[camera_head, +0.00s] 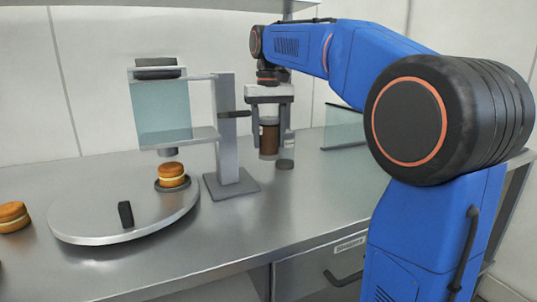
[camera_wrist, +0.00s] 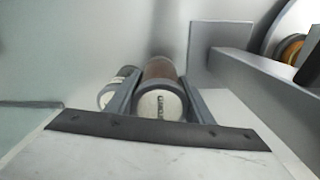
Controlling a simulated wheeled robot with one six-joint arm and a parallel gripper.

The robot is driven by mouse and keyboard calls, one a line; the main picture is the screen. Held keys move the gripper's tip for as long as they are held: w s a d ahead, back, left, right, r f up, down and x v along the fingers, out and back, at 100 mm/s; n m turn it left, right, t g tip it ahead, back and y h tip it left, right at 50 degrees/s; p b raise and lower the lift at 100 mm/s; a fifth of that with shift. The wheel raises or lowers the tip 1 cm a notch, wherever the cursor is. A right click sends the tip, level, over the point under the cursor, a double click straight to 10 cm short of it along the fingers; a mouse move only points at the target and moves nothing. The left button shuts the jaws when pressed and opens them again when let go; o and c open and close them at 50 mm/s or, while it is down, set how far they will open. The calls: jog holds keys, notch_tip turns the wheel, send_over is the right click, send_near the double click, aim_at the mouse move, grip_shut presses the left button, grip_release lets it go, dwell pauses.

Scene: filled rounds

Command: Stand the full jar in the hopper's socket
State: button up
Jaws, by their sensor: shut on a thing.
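My gripper (camera_head: 270,146) is shut on a jar with brown contents (camera_head: 269,138), held upright right of the hopper's post. In the wrist view the jar (camera_wrist: 158,70) sits between the two fingers (camera_wrist: 160,102), its pale lettered lid facing the camera. I cannot tell whether its base touches the counter. The hopper (camera_head: 160,108) is a clear box on a grey post (camera_head: 227,135), with a dark piece on top and a spout below. I cannot make out its socket. A second, greyish jar (camera_head: 285,163) stands beside the right finger; its pale lid shows in the wrist view (camera_wrist: 108,97).
A round grey turntable (camera_head: 85,225) left of the post carries a filled round (camera_head: 172,171) under the spout and a black block (camera_head: 125,214). Another round (camera_head: 12,216) lies at the far left. A glass panel (camera_head: 342,128) stands at right. The front counter is clear.

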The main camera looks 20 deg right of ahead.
aim_at(269, 153)
jog(key=shift+f, duration=2.6)
jog(key=shift+f, duration=0.1)
jog(key=o, duration=0.9)
